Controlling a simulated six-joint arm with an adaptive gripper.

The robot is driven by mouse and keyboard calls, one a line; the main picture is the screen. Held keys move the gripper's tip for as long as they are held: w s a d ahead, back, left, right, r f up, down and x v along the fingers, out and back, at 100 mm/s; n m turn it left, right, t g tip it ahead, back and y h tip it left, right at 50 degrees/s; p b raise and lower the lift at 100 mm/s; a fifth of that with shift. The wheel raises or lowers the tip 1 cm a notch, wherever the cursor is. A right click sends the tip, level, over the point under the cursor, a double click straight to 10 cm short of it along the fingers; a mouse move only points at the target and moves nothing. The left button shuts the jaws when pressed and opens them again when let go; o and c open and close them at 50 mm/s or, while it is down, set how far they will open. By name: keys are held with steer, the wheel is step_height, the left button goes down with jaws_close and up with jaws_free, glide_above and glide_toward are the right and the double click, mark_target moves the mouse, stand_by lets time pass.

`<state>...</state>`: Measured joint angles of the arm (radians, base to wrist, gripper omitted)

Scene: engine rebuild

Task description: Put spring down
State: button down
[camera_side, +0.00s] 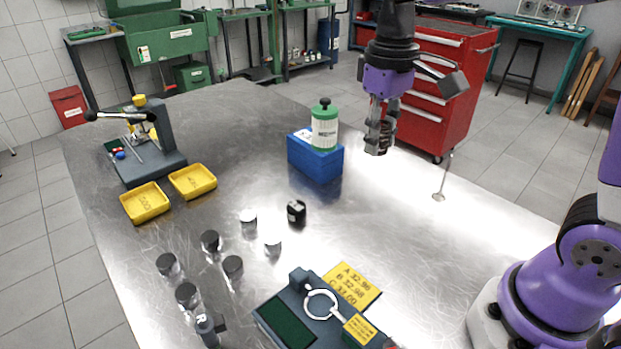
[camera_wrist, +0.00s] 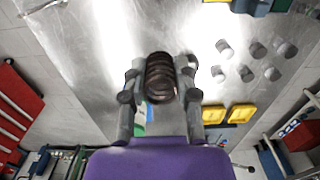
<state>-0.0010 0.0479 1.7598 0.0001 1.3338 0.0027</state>
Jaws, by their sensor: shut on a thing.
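A dark coiled spring (camera_wrist: 160,78) sits between the two fingers of my gripper (camera_side: 379,140) in the wrist view. My gripper is shut on it, with a finger on each side. In the side view my gripper hangs in the air above the right part of the metal table (camera_side: 420,215), to the right of the green and white bottle. The spring is hard to tell from the dark fingers there.
A blue box (camera_side: 316,160) with a green and white bottle (camera_side: 324,126) stands left of my gripper. Yellow trays (camera_side: 145,202), several metal cylinders (camera_side: 233,266) and a gauge stand (camera_side: 158,150) are further left. A thin stand (camera_side: 441,190) is on the right. Table around it is bare.

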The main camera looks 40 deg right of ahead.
steer(key=shift+a, duration=0.1)
stand_by(0.5)
steer(key=s+a+f+n, duration=0.1)
steer(key=s+a+f, duration=0.2)
steer(key=s+a, duration=0.35)
steer(key=s+a+f+n, duration=0.2)
steer(key=s+a+f, duration=0.1)
steer(key=s+a, duration=0.4)
glide_above(377, 268)
step_height(377, 268, down, 7)
steer(key=shift+s+f, duration=0.1)
steer(key=shift+f, duration=2.05)
